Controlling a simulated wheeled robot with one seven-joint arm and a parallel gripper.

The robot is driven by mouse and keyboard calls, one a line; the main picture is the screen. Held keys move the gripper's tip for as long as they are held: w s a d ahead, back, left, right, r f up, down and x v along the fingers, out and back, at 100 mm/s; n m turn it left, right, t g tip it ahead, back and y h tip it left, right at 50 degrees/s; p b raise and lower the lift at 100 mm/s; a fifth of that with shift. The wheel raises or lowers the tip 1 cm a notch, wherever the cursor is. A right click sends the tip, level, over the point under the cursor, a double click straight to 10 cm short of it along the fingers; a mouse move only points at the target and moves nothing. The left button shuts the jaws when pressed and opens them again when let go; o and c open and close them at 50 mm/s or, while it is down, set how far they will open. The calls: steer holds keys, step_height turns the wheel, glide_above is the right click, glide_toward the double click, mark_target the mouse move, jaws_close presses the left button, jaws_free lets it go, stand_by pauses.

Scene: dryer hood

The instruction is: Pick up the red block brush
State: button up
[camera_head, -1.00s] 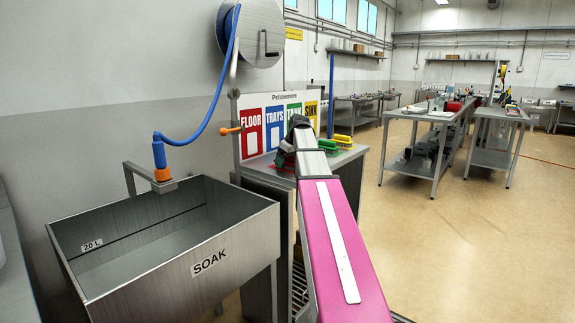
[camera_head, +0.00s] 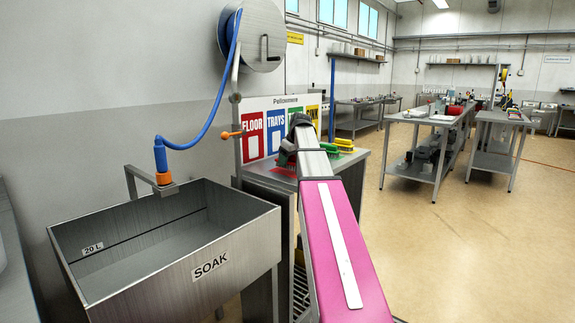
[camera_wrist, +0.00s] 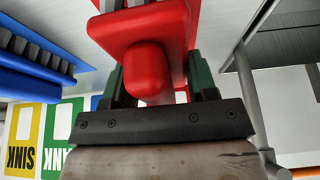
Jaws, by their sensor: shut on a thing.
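The red block brush (camera_wrist: 150,28) fills the upper middle of the wrist view, its rounded red end facing the camera. My gripper (camera_wrist: 157,82) is shut on it, with one dark green finger on each side. Some of the brush's bristles show at the top edge of that view. In the head view my arm hides most of the gripper and the brush at the counter (camera_head: 352,158).
A blue brush (camera_wrist: 35,62) is at the left of the wrist view. A green brush (camera_head: 330,148) and a yellow brush (camera_head: 344,144) stand on the counter, before the colour-coded sign board (camera_head: 253,138). The SOAK sink (camera_head: 190,262) is at left.

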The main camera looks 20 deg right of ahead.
step_height(320, 180, up, 3)
steer(key=shift+f, duration=0.1)
steer(key=s+a+r, duration=0.6)
steer(key=s+a, duration=0.1)
steer(key=a, duration=0.2)
steer(key=shift+s+r, duration=0.2)
steer(key=shift+r, duration=0.15)
steer(key=shift+o, duration=1.2)
steer(key=shift+f, duration=0.1)
steer(key=shift+c, duration=0.6)
